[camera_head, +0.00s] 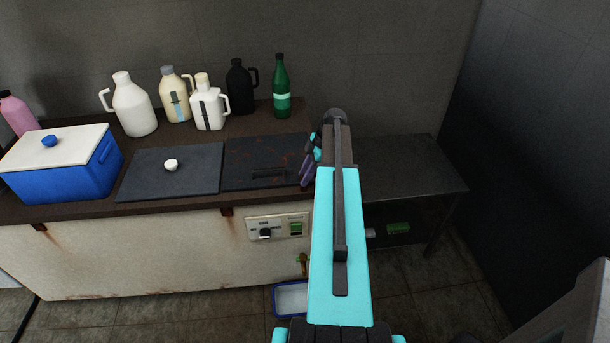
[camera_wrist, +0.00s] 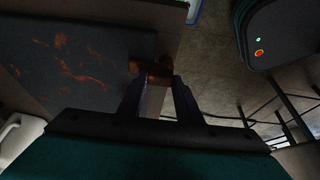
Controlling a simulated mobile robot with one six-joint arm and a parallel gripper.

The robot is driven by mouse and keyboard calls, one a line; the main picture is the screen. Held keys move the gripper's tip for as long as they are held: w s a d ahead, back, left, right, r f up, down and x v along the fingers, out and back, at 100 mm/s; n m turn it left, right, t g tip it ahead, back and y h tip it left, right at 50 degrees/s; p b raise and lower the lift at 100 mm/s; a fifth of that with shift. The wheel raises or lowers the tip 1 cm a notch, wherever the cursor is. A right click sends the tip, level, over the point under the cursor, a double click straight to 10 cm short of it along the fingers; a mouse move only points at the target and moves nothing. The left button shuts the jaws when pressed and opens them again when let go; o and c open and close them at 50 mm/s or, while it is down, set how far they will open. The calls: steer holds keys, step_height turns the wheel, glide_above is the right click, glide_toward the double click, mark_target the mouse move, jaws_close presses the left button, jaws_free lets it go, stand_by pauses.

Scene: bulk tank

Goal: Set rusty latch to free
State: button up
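The rusty latch (camera_wrist: 152,72) is a small brown-orange piece at the edge of the dark, rust-streaked lid (camera_wrist: 70,58) in the wrist view. In the head view the lid (camera_head: 255,162) lies on the counter, and the latch is hidden behind my arm and gripper. My gripper (camera_wrist: 157,82) has its two dark fingers apart, with their tips close to the latch, one on each side. I cannot tell whether they touch it. In the head view the purple-grey fingers (camera_head: 306,172) show at the lid's right edge.
A second dark lid with a white knob (camera_head: 170,165) and a blue cooler (camera_head: 75,175) lie to the left. Several jugs and a green bottle (camera_head: 281,90) stand behind. A control panel (camera_head: 278,228) is on the tank's front. A dark side table (camera_head: 405,163) stands right.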

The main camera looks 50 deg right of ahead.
steer(key=shift+m+b, duration=0.4)
steer(key=m+b, duration=0.1)
steer(key=m+h, duration=0.1)
steer(key=shift+s+a+f+m+t+b, duration=0.1)
steer(key=shift+s+m+t+b, duration=0.1)
steer(key=shift+m+t+b, duration=0.15)
steer(key=m, duration=0.1)
steer(key=m+h+b, duration=0.1)
steer(key=m, duration=0.1)
steer(key=m+t+h+b, duration=0.1)
steer(key=shift+s+m, duration=0.25)
steer(key=shift+m, duration=0.1)
steer(key=m+h, duration=0.1)
steer(key=m, duration=0.1)
steer(key=m+b, duration=0.1)
steer(key=m, duration=0.1)
steer(key=shift+s+a+h, duration=0.1)
steer(key=shift+a+h, duration=0.1)
steer(key=shift+h, duration=0.2)
steer(key=shift+a+m+g+h, duration=0.1)
steer(key=shift+m+g+h, duration=0.2)
steer(key=shift+m, duration=0.85)
steer(key=shift+a+m+g+h, duration=0.15)
steer(key=shift+m+h, duration=0.25)
steer(key=shift+m, duration=0.75)
steer(key=shift+d, duration=0.1)
steer(key=o, duration=1)
steer(key=shift+o, duration=0.2)
